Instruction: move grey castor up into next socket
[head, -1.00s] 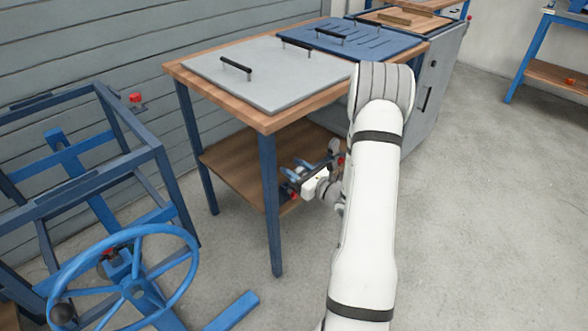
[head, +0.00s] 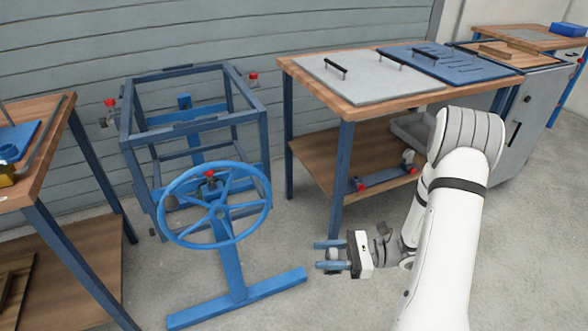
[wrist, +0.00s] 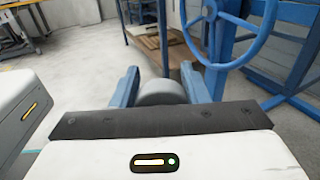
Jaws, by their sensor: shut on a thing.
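My gripper (head: 320,255) is shut on a grey castor (wrist: 162,92). In the wrist view its rounded grey wheel sits between the two blue fingers; its far side is hidden. In the head view the castor is small and mostly covered by the fingers. The gripper is low, over open floor, right of the blue handwheel. A dark blue open frame (head: 263,110) stands behind the handwheel, apart from the gripper. Red-tabbed fittings show at its upper left corner (head: 111,103) and upper right corner (head: 253,78). I cannot make out an empty socket.
The blue handwheel (head: 226,238) on its floor stand partly blocks the frame's front. A wooden workbench (head: 350,111) stands to the right, with a blue rack (head: 385,178) and red-tabbed pieces on its lower shelf. Another bench (head: 50,185) stands at left. Floor between is clear.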

